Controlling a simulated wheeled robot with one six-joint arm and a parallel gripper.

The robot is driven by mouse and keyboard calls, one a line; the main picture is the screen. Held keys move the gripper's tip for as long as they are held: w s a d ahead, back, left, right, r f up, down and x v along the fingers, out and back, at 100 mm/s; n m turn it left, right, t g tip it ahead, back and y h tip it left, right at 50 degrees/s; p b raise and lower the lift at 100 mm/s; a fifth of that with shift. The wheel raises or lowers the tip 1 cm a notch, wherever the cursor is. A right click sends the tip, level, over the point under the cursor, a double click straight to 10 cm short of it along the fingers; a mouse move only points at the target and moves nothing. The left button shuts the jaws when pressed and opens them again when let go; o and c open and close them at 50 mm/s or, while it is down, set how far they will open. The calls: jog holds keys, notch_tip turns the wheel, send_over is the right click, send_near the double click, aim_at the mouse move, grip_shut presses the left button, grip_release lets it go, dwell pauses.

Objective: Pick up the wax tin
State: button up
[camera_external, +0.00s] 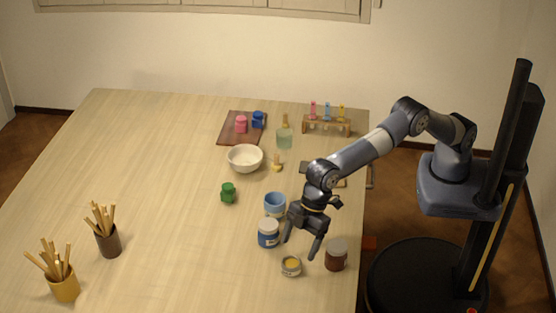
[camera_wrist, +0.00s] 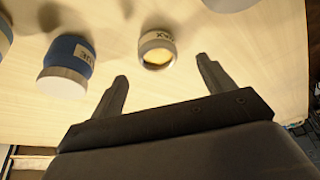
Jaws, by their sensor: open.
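The wax tin (camera_external: 291,266) is a small, low, round tin with a pale yellow top, standing on the table near its front right part. In the wrist view the wax tin (camera_wrist: 157,48) shows a grey rim and a label reading "WAX", beyond and between my fingertips. My gripper (camera_external: 301,248) is open and empty, pointing down above the table, just behind the tin in the external view. Its two fingers (camera_wrist: 161,72) are spread wide in the wrist view and do not touch the tin.
A brown jar (camera_external: 336,254) stands right of the tin. Brush pots, a green pot (camera_external: 228,193) and a white bowl (camera_external: 245,158) stand farther off. The table's left middle is clear.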

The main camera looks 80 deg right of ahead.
aim_at(290, 262)
jog(key=shift+w+p+x, duration=0.1)
jog(key=shift+p+x, duration=0.4)
jog(key=shift+x, duration=0.85)
jog(key=shift+w+p+x, duration=0.15)
jog(key=shift+p+x, duration=0.35)
jog(key=shift+x, duration=0.9)
jog(key=shift+r, duration=0.1)
jog(key=c, duration=1.2)
